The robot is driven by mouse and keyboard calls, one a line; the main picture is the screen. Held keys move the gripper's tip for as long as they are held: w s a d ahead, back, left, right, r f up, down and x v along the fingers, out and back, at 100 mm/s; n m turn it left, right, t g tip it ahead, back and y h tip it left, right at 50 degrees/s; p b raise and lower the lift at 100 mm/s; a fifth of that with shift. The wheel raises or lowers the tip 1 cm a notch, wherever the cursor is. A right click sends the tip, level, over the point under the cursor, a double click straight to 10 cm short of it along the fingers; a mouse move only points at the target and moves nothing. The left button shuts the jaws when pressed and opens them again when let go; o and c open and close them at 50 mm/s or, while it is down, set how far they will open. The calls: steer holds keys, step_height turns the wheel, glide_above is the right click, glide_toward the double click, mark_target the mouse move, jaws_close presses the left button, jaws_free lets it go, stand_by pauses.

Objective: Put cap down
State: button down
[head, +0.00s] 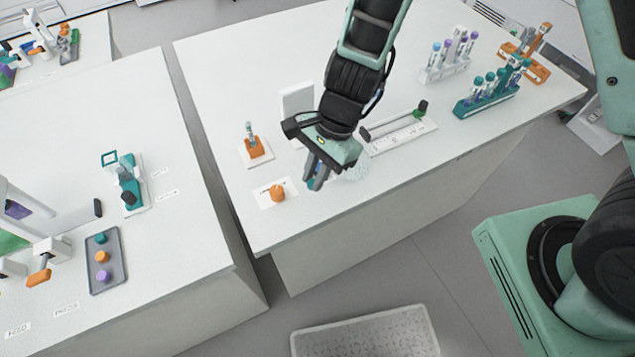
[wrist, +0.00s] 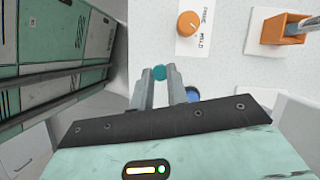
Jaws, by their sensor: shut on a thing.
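My gripper (wrist: 159,75) is shut on a small round teal cap (wrist: 159,72), held between the fingertips. In the head view my gripper (head: 316,180) is over the front part of the middle table, right of a white card; the held cap is hard to make out there. An orange cap (head: 277,193) sits on the white card (head: 265,200). In the wrist view the orange cap (wrist: 188,23) lies to the right of and beyond the fingertips, on the card (wrist: 186,47) with printed text including "HOLD". A blue round thing (wrist: 193,94) is partly hidden behind the right finger.
An orange holder (head: 254,148) with an upright tube stands behind the card. A white slide fixture (head: 400,134), a white rack (head: 445,70) and a teal rack (head: 487,98) with tubes stand farther right. A grey tray (head: 104,276) with several caps is on the left table.

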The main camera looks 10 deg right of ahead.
steer(key=shift+f, duration=1.75)
steer(key=shift+f, duration=0.15)
steer(key=c, duration=1.4)
jaws_free()
steer(key=shift+b, duration=0.3)
